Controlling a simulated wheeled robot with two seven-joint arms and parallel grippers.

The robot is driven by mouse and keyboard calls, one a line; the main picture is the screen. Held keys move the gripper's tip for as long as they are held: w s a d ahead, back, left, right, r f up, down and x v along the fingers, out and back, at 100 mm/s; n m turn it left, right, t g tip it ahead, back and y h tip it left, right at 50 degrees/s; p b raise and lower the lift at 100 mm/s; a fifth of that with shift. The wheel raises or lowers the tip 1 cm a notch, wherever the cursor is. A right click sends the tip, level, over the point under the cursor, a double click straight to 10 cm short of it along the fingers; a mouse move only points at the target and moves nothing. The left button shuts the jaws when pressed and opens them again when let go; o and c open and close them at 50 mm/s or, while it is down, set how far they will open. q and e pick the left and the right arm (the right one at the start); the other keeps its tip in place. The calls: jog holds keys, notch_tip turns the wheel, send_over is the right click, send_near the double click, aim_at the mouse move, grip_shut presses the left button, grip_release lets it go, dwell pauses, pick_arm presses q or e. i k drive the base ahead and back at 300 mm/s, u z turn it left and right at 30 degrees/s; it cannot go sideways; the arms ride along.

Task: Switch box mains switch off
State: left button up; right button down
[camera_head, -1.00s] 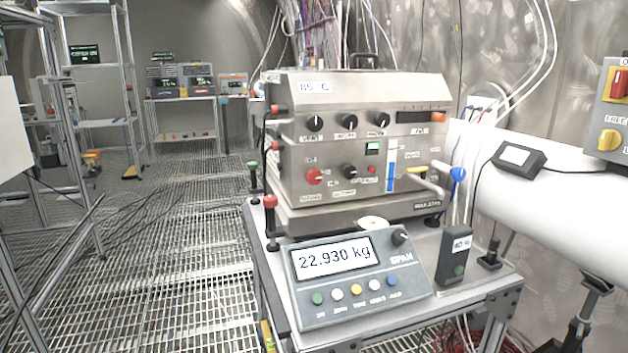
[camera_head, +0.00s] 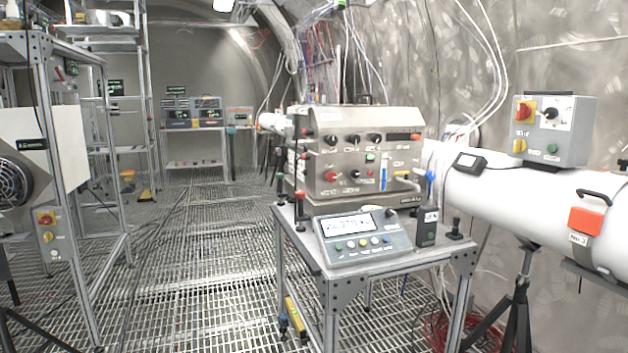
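A grey switch box (camera_head: 556,130) sits on top of the white pipe at the right. Its front carries a red switch on a yellow plate (camera_head: 525,110), a black rotary knob (camera_head: 550,112) on a white plate, a yellow knob (camera_head: 519,146) and a green button (camera_head: 552,148). A smaller grey box (camera_head: 52,234) with a red switch and a yellow knob is on the frame post at the far left. Labels on both are too small to read, and the switch positions are unclear. Neither of my grippers is in view.
A metal cart (camera_head: 345,275) with a steel instrument (camera_head: 362,155) and a scale display (camera_head: 362,240) stands in the middle. A white pipe (camera_head: 500,195) on black tripods runs along the right wall. The grating floor left of the cart is mostly clear.

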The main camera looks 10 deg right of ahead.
aim_at(331, 177)
jog(key=z, duration=0.75)
jog(key=i, duration=0.7)
jog(key=z, duration=0.75)
jog(key=i, duration=0.95)
jog(key=u, duration=0.45)
